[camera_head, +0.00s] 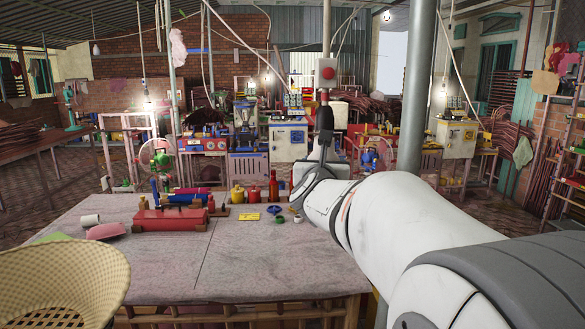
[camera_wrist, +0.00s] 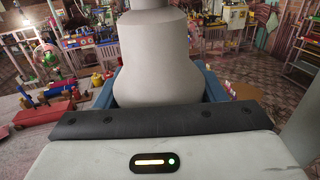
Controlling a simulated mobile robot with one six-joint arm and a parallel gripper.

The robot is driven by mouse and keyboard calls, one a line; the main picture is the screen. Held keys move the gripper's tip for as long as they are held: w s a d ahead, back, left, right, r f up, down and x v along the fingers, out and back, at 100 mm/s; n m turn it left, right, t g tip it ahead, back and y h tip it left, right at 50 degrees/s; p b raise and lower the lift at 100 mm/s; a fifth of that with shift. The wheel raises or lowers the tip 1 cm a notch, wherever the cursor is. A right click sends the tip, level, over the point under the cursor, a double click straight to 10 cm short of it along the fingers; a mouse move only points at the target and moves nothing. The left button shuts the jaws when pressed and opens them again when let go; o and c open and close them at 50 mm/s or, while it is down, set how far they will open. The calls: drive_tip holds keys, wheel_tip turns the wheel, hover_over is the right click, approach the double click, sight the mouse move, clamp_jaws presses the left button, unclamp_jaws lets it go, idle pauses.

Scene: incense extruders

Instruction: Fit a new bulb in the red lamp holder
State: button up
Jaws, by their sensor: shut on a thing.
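My gripper (camera_head: 325,118) is raised above the far side of the worktable. In the wrist view, my gripper (camera_wrist: 157,92) has its blue fingers on both sides of a large, smooth, pale grey bulb-shaped thing (camera_wrist: 150,55). It is shut on this thing, whose far end runs past the top edge. The held thing cannot be made out clearly in the head view. Beyond the gripper tip, a grey box with a red disc (camera_head: 327,73) shows under a vertical pole. I cannot tell which thing is the red lamp holder.
A woven basket (camera_head: 60,285) stands at front left. A thick pole (camera_head: 415,90) rises close behind my arm. Lit bulbs hang farther back.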

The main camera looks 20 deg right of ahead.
drive_tip(key=shift+a+r+n+t+y+b, duration=0.15)
drive_tip(key=shift+n+t+y+b, duration=0.9)
drive_tip(key=shift+b, duration=4.5)
drive_tip(key=shift+g+y, duration=0.35)
drive_tip(key=shift+y, duration=0.2)
drive_tip(key=o, duration=1.1)
